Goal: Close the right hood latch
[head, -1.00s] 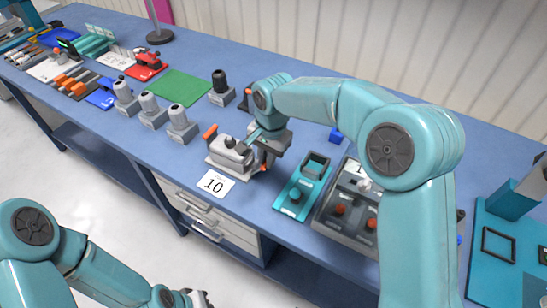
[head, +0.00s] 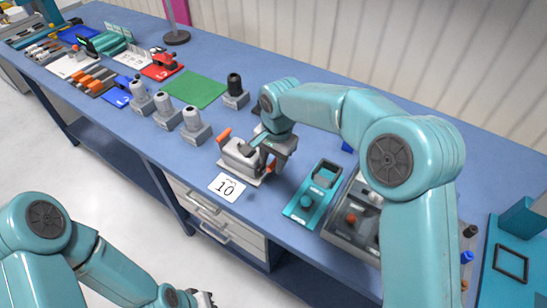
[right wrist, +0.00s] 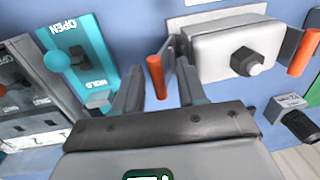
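The grey hood (head: 240,157) sits on the bench behind a card marked 10, with an orange-tipped latch lever on each side. The left latch (head: 224,135) leans outward. The right latch (head: 271,167) is mostly hidden by my right gripper (head: 268,148). In the right wrist view the hood (right wrist: 225,50) appears turned around, so the right latch (right wrist: 157,76) is at its left. My right gripper (right wrist: 158,85) is open, with its fingers on either side of that latch's orange handle; contact is unclear. My left gripper (head: 204,299) is at the bottom edge, away from the bench, its fingers unclear.
A teal box (head: 312,195) with a round knob stands right of the hood, beside a grey control panel (head: 352,215). Several grey connectors (head: 195,127) stand to the left, near a green mat (head: 194,89). The card (head: 227,187) lies in front.

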